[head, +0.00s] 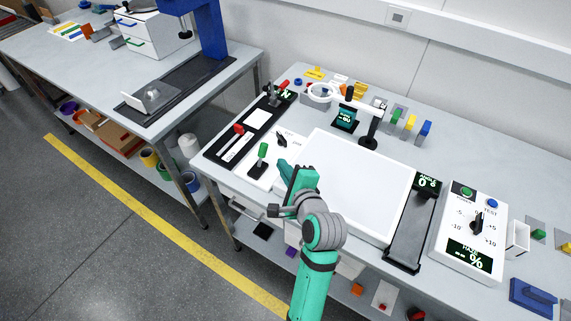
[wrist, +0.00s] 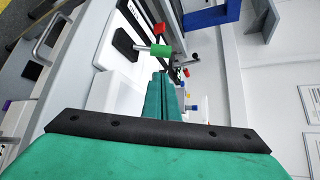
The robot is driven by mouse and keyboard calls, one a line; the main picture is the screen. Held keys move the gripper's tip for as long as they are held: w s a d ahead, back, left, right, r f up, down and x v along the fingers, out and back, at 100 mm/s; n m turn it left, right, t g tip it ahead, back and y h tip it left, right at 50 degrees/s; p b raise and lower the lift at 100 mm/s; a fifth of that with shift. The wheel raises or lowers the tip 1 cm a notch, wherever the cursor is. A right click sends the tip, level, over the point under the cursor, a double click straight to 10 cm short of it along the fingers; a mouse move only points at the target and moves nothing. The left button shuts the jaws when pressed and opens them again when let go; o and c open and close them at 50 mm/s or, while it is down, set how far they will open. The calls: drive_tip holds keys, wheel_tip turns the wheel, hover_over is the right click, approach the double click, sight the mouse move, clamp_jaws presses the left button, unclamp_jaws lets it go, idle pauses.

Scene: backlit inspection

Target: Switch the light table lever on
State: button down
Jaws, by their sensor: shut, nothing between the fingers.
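The lever with a green handle (head: 263,151) stands up from a small black base (head: 257,171) on the white panel left of the light table. In the wrist view the green handle (wrist: 161,51) lies just beyond my fingertips, with its black base (wrist: 125,44) to the left. The light table (head: 385,190) has a broad white top; I cannot tell whether it is lit. My gripper (head: 283,167) is teal, shut and empty, to the right of the lever at the panel's edge. In the wrist view its fingertips (wrist: 161,84) appear apart from the handle.
A black dial knob (head: 282,139) sits beside the lever. A red-handled slider (head: 239,129) is on a black strip to the left. A control box (head: 470,225) is at the right. A drawer handle (head: 245,209) juts out below the front edge.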

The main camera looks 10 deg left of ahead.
sight(262, 155)
drive_tip(key=x, duration=0.6)
drive_tip(key=shift+s+a, duration=0.15)
drive_tip(key=shift+a, duration=0.1)
drive_tip(key=shift+w+a+f, duration=0.2)
drive_tip(key=shift+w+a, duration=0.05)
drive_tip(key=shift+w, duration=0.25)
